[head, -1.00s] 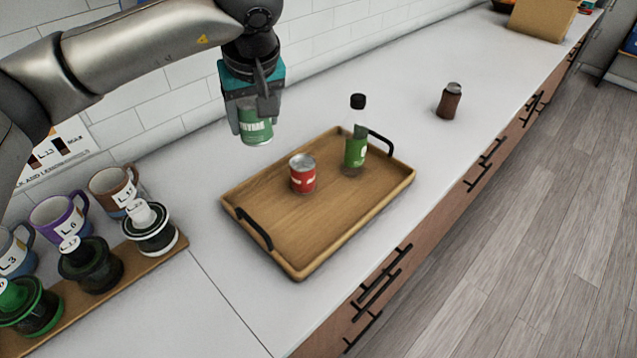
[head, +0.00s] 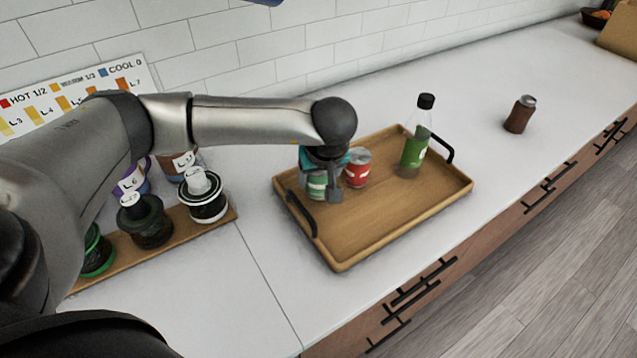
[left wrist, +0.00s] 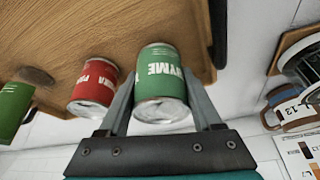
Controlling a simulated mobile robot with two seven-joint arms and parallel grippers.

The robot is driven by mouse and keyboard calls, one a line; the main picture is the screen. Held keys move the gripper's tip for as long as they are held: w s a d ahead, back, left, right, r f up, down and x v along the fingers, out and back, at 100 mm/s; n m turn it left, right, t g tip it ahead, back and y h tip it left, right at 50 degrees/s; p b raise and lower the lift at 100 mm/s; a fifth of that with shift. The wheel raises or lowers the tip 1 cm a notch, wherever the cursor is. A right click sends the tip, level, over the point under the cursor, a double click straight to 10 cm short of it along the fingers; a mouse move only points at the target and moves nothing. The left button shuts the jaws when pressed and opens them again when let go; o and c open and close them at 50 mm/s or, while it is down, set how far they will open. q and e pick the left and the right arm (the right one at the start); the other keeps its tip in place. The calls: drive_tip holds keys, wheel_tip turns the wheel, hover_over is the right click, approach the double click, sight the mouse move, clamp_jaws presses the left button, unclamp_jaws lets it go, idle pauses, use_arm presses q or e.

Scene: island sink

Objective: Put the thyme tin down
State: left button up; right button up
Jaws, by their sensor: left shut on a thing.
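The green thyme tin (head: 317,185) is between the fingers of my left gripper (head: 326,192), over the left back part of the wooden tray (head: 350,232). In the left wrist view the tin (left wrist: 160,85) shows its label, with a finger on each side; my left gripper (left wrist: 163,105) is shut on it. Whether the tin's base touches the tray cannot be told. A red tin (head: 357,168) stands on the tray just right of the thyme tin, and it also shows in the left wrist view (left wrist: 93,88). My right gripper is not in view.
A green-labelled bottle (head: 416,140) stands at the tray's right back. A brown can (head: 520,114) stands on the counter beyond. A wooden rack (head: 150,245) with dark lidded pots and mugs lies left of the tray. The tray's front half is clear.

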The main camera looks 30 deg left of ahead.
use_arm(q)
drive_tip(key=shift+f, duration=1.05)
drive_tip(key=shift+f, duration=0.2)
drive_tip(key=o, duration=1.4)
drive_tip(key=shift+r, duration=0.15)
drive_tip(key=shift+r, duration=0.25)
drive_tip(key=v, duration=1.1)
drive_tip(key=shift+s+d+r, duration=0.1)
drive_tip(key=shift+d+r, duration=0.05)
drive_tip(key=shift+r, duration=0.15)
